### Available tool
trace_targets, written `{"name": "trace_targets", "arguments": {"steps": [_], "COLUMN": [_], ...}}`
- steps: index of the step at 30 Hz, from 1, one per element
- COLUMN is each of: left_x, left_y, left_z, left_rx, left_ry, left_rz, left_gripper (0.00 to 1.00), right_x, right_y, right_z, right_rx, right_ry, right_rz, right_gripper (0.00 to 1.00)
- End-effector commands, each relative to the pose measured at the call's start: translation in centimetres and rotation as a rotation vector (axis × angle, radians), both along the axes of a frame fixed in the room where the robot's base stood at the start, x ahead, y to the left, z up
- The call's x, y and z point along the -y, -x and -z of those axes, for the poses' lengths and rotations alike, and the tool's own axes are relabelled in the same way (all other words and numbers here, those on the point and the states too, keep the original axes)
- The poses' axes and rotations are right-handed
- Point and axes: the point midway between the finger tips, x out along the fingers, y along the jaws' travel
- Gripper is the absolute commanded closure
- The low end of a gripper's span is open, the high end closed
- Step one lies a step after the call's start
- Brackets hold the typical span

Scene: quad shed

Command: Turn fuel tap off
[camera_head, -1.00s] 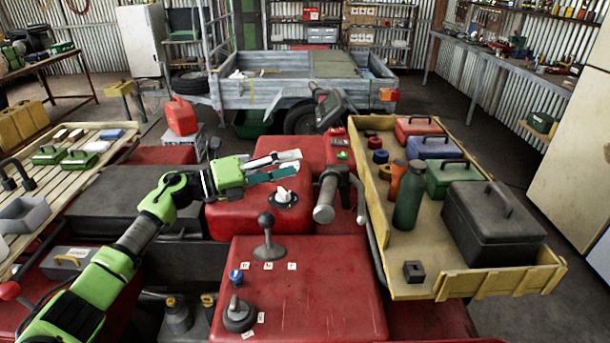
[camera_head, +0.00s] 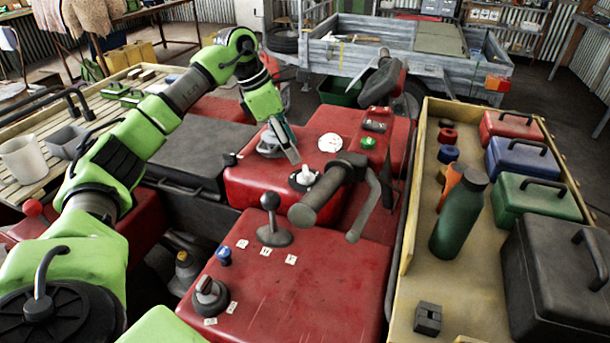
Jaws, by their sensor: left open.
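A grey knob with a raised grip (camera_head: 209,292) sits at the front left of the red quad panel, with small white labels beside it. It looks like the fuel tap, but the labels are too small to read. A black round fitting with a white top (camera_head: 304,178) sits on the red body farther back. My left gripper (camera_head: 281,152) is open and empty, pointing down over that red body, just behind and left of the white-topped fitting. It is well away from the grey knob. My right gripper is not in view.
A black-knobbed lever (camera_head: 271,216) and a small blue knob (camera_head: 224,257) stand on the panel. The handlebar grip (camera_head: 320,195) lies right of the white-topped fitting. A yellow tray (camera_head: 402,295) with toolboxes and a green bottle (camera_head: 460,215) is at right.

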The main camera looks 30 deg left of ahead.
Motion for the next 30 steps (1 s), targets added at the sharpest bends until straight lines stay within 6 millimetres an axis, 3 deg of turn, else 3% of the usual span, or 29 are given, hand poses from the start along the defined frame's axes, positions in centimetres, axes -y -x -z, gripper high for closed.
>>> {"name": "trace_targets", "arguments": {"steps": [1,3,10,15,25,26,30], "left_x": [0.4,0.8,1.8,2.2,2.2,2.2,2.2], "left_y": [-0.3,-0.6,-1.6,-2.0,-2.1,-2.1,-2.1], "left_z": [1.8,3.0,6.1,7.1,7.2,7.2,7.2], "left_rx": [0.000,-0.001,0.001,0.001,0.001,0.000,0.000], "left_ry": [0.002,0.003,0.002,0.003,0.002,0.002,0.003], "left_rz": [0.002,0.001,0.000,0.001,0.000,-0.001,0.000], "left_gripper": [0.50,0.50,0.50,0.50,0.50,0.53,0.89], "right_x": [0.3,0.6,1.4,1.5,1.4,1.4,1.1], "right_y": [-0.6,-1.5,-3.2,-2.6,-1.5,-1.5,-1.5], "right_z": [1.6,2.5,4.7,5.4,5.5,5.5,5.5], "right_rx": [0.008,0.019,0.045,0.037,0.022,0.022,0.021], "right_ry": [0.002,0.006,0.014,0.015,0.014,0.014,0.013], "right_rz": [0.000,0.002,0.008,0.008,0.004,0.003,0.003], "right_gripper": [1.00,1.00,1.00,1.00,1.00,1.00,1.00]}}
